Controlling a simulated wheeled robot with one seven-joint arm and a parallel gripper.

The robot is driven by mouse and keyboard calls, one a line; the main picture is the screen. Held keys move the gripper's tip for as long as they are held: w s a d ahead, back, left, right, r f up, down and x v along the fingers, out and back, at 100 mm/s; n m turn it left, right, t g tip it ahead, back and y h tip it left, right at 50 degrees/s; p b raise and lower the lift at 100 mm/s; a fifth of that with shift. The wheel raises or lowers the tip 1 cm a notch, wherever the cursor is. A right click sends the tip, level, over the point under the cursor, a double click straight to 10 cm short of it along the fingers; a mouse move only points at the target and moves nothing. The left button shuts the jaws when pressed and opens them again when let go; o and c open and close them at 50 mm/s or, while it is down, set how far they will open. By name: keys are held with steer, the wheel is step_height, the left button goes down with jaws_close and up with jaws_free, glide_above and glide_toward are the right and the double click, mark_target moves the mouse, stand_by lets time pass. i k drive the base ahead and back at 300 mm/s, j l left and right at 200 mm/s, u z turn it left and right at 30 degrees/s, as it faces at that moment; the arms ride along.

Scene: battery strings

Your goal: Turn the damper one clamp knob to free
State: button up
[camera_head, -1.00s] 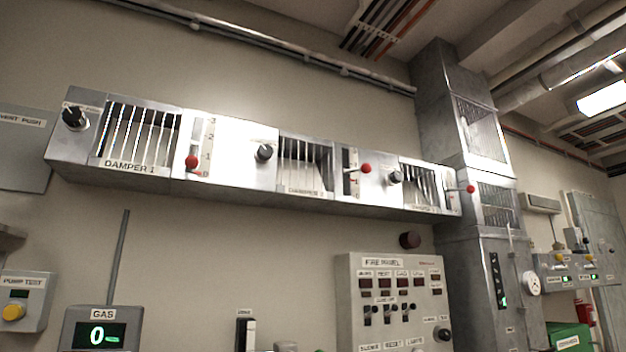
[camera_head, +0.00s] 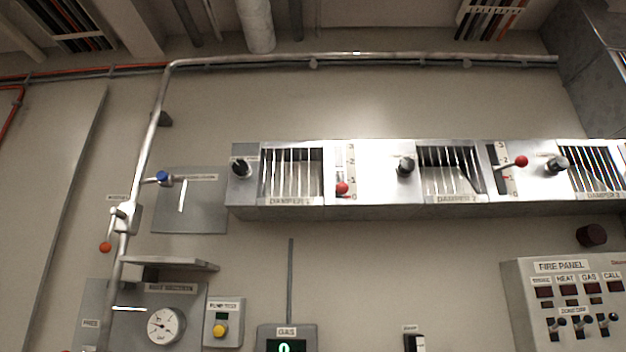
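The damper one clamp knob (camera_head: 241,167) is a black knob at the left end of the long metal damper housing, left of the DAMPER 1 grille (camera_head: 291,174). Its pointer looks tilted, but the markings beside it are too small to read. The damper one lever with a red ball (camera_head: 342,188) is low on its scale, near 0. My gripper is not in view.
The damper two knob (camera_head: 405,167) and raised red-ball lever (camera_head: 521,161) are further right. A grey panel with a blue-handled valve (camera_head: 163,178) and pipe stands left. A small shelf (camera_head: 170,263), gauge (camera_head: 166,325), pump test box (camera_head: 222,324) and fire panel (camera_head: 565,300) are below.

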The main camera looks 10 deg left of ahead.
mark_target(241, 167)
steer(key=j+u, duration=0.15)
steer(key=j, duration=0.45)
steer(key=i+j+u, duration=0.15)
steer(key=j, duration=0.4)
steer(key=i+j+u, duration=0.15)
steer(key=j, duration=0.4)
steer(key=k+j, duration=0.05)
